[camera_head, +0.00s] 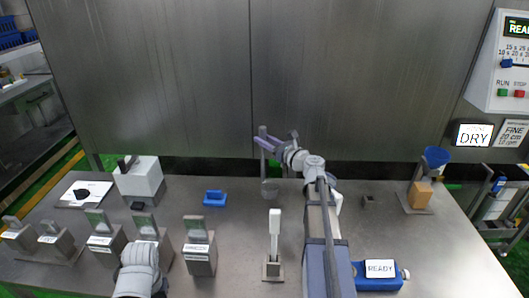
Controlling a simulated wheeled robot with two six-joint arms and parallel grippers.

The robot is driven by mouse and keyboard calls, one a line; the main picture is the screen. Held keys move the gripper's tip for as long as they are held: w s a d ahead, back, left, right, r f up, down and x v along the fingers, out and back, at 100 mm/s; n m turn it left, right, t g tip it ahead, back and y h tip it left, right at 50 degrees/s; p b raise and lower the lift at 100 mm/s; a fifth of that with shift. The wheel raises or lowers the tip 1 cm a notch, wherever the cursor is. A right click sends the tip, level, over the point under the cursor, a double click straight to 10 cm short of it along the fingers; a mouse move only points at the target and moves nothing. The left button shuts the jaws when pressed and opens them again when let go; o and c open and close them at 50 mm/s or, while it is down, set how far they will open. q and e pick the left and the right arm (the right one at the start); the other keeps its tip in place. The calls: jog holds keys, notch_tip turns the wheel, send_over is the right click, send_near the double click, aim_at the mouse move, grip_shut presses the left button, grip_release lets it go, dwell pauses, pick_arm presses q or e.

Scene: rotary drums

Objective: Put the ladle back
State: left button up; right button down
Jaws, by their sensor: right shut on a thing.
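The ladle (270,189) hangs upright at the middle back of the steel table, its small grey cup low and its thin handle rising to my right gripper. My right gripper (266,143) is shut on the upper part of the handle. The cup appears to be above the table top, but its exact height is hard to tell. A rounded white and grey part of my left arm (140,268) shows at the lower left; its gripper is not visible. I cannot tell which stand belongs to the ladle.
A blue tray (215,198) lies left of the ladle. A stand with a white upright (274,232) is in front of it. Several labelled metal containers (199,258) line the left. A blue READY device (378,276) and a blue funnel (436,156) are at right.

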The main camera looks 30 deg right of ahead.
notch_tip(320, 180, down, 4)
jog(key=b, duration=0.3)
jog(key=shift+r, duration=0.25)
jog(key=c, duration=0.6)
grip_release()
jog(key=shift+r, duration=0.15)
jog(key=v, duration=1.2)
